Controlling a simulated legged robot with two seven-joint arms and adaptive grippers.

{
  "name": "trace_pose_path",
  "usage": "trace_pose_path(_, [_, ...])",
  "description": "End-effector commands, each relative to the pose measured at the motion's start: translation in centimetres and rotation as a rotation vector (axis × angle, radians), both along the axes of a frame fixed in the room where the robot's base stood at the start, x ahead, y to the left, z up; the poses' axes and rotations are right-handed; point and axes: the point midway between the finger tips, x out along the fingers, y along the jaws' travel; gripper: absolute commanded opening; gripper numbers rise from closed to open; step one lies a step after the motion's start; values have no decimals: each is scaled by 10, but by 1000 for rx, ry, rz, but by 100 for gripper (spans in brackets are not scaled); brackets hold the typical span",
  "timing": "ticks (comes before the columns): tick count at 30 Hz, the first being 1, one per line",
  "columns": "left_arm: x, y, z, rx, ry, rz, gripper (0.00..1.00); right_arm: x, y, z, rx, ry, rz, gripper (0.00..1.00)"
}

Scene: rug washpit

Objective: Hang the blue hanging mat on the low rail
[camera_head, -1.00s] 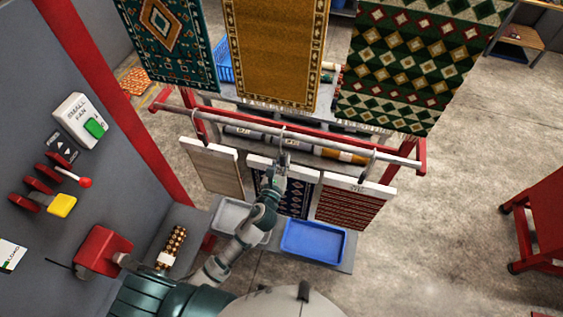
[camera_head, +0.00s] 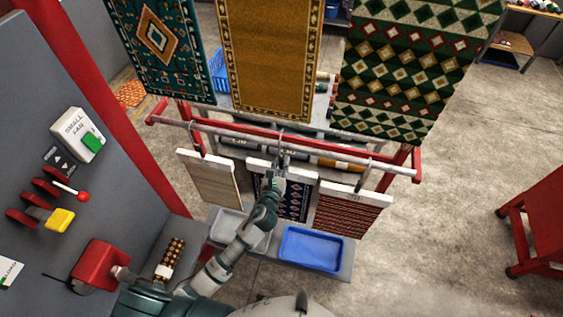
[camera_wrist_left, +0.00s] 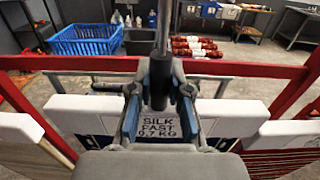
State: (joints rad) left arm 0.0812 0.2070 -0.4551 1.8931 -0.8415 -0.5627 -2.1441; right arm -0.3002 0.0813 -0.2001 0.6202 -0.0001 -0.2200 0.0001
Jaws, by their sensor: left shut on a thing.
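The blue hanging mat (camera_head: 300,199) has a dark blue, white-patterned face and a white top bar. It hangs upright below the low rail (camera_head: 230,133), a grey bar, between two other mats. My left gripper (camera_head: 275,178) is shut on the mat's dark hook grip (camera_wrist_left: 160,80), just above the bar. The bar reads "SILK FAST 0.7 KG" in the left wrist view (camera_wrist_left: 158,128). The hook (camera_head: 281,142) reaches up to the rail; whether the mat's weight rests on it I cannot tell. My arm hides the mat's left part. My right gripper is out of view.
A beige mat (camera_head: 212,180) hangs to the left and a red mat (camera_head: 347,212) to the right, both close by. Large rugs (camera_head: 268,60) hang above and behind. A blue tray (camera_head: 311,248) and a grey tray (camera_head: 228,226) lie below. A control panel (camera_head: 45,150) stands left.

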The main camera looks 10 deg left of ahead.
Motion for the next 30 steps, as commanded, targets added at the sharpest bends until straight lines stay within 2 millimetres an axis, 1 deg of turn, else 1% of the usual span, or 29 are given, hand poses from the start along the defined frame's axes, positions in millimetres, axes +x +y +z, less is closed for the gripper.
trace_pose_path(5, [0, 0, -5, 0, -2, 0, 0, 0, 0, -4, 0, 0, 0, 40])
trace_pose_path(30, [0, 0, -41, 1, -2, 0, 0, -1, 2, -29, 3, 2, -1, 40])
